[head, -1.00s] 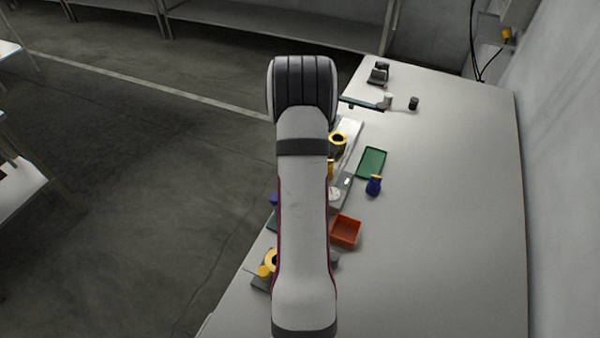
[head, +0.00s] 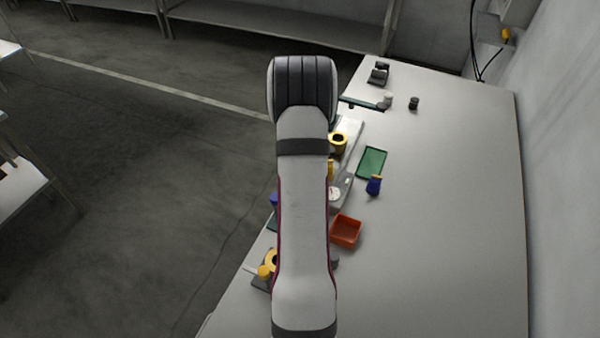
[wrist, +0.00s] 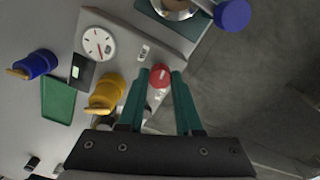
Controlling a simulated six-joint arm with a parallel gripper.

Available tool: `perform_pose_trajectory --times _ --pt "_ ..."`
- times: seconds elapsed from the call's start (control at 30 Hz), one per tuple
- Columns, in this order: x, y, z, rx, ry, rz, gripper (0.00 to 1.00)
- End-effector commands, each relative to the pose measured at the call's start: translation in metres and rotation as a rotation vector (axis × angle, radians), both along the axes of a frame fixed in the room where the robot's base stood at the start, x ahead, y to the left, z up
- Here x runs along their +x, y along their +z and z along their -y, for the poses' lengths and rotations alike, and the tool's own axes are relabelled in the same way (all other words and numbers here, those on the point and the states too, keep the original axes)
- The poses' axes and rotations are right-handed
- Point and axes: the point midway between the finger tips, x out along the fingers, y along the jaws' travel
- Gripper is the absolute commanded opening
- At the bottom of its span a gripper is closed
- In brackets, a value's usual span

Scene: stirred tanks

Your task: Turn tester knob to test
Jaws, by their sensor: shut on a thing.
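The red knob (wrist: 160,75) with a white pointer line sits on the grey tester in the wrist view. My gripper (wrist: 160,80) has its two teal fingers on either side of the knob and is shut on it. The tester's round white dial (wrist: 98,43) with a red needle is to the left, and a small white label or switch (wrist: 144,52) lies between dial and knob. In the head view my arm hides the gripper and knob; the dial (head: 334,194) shows just right of the arm.
A yellow container (wrist: 107,93) stands close left of my fingers. The green tray (head: 371,162), a blue bottle (head: 374,186) and an orange-red bin (head: 346,230) are right of my arm. A blue round part (wrist: 232,14) is at upper right. The table's right side is clear.

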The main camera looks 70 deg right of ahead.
Motion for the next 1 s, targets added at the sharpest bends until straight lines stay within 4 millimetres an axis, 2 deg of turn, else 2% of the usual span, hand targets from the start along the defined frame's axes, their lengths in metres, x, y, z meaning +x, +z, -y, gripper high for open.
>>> perform_pose_trajectory --times 0.33,0.9,0.93,1.0 --pt "0.0002 0.0011 0.0001 -0.001 -0.131 0.001 0.0" --pt "0.0002 0.0012 0.0003 -0.001 -0.156 0.001 0.0" --pt "0.0002 0.0012 0.0003 -0.001 -0.156 0.001 0.39" --pt "0.0002 0.001 0.0003 -0.001 -0.155 0.001 0.52"
